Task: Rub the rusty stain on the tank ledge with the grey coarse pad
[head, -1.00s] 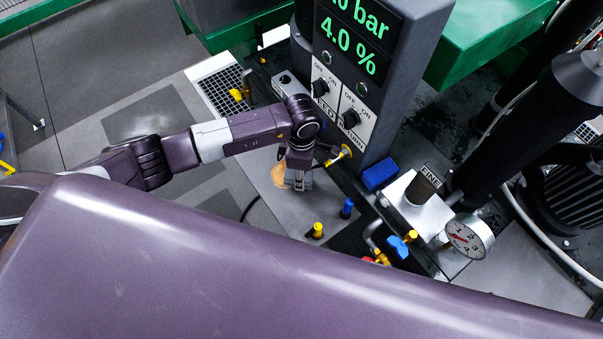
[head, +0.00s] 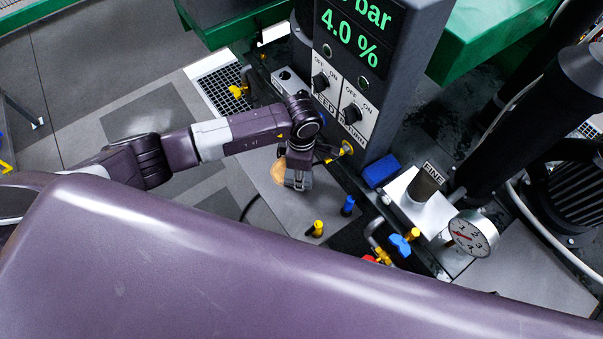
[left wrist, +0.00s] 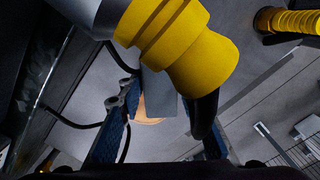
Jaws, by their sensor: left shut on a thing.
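The rusty stain (head: 278,173) is a round orange-brown patch on the grey tank ledge (head: 262,190). My left gripper (head: 298,178) points down over the stain's right side and hides part of it. It is shut on the grey coarse pad (left wrist: 162,97), a plain grey block between the blue-lined fingers in the left wrist view. Part of the orange stain (left wrist: 150,114) shows just beyond the pad there. I cannot tell whether the pad touches the ledge. My right gripper is not in view.
A control panel (head: 365,75) stands right behind the gripper, with a yellow valve handle (head: 346,149) close by. A blue block (head: 380,171), yellow (head: 318,228) and blue (head: 348,206) fittings and a gauge (head: 470,237) lie to the right. A large yellow fitting (left wrist: 180,45) fills the upper wrist view.

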